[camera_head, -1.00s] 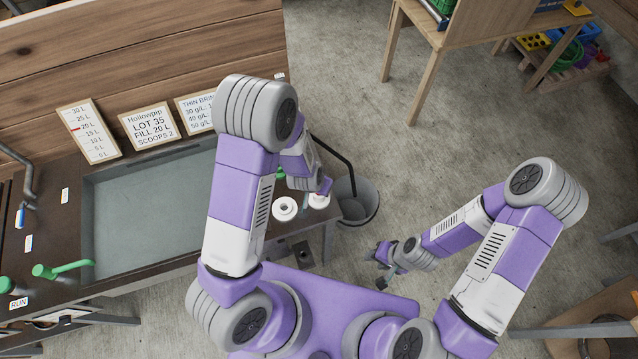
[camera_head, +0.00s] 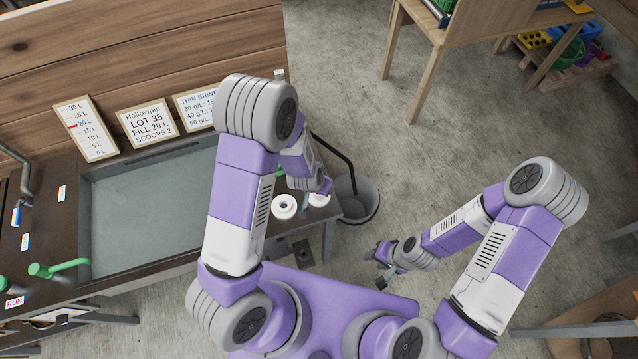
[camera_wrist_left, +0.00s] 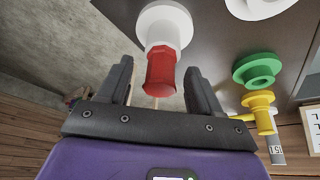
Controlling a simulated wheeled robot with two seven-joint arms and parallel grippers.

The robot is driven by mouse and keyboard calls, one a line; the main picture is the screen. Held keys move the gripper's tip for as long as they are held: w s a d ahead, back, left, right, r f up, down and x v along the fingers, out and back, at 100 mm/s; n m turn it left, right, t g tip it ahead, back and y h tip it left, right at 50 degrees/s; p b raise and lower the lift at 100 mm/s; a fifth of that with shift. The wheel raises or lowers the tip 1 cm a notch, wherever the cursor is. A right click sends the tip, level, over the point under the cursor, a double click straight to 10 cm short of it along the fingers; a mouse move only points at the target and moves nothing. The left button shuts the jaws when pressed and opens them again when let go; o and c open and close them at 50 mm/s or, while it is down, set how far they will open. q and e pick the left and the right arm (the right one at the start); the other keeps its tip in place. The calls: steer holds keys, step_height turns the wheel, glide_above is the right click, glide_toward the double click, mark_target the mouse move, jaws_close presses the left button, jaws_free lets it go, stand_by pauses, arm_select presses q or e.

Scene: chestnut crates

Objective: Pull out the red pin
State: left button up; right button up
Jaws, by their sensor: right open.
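The red pin (camera_wrist_left: 162,72) shows in the left wrist view, sticking out of a white collar (camera_wrist_left: 163,24) on the dark bench. My left gripper (camera_wrist_left: 157,68) has its two dark fingers apart, one on each side of the pin, with a gap to each. In the head view my left gripper (camera_head: 322,187) is at the bench's right end beside the white collars, and the pin is mostly hidden there. My right gripper (camera_head: 382,266) is open and empty, low over the floor.
A green fitting (camera_wrist_left: 257,69) and a yellow fitting (camera_wrist_left: 260,110) stand near the pin. Another white ring (camera_head: 284,206) is on the bench beside the basin (camera_head: 150,215). A grey bucket (camera_head: 357,203) stands on the floor at the bench's right end.

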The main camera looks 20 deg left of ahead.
arm_select(q)
steer(key=shift+r, duration=0.1)
steer(key=p+v, duration=0.1)
steer(key=v, duration=0.6)
steer(key=shift+r+p, duration=0.2)
steer(key=shift+p, duration=0.15)
steer(key=shift+s+f, duration=0.1)
steer(key=shift+s, duration=0.05)
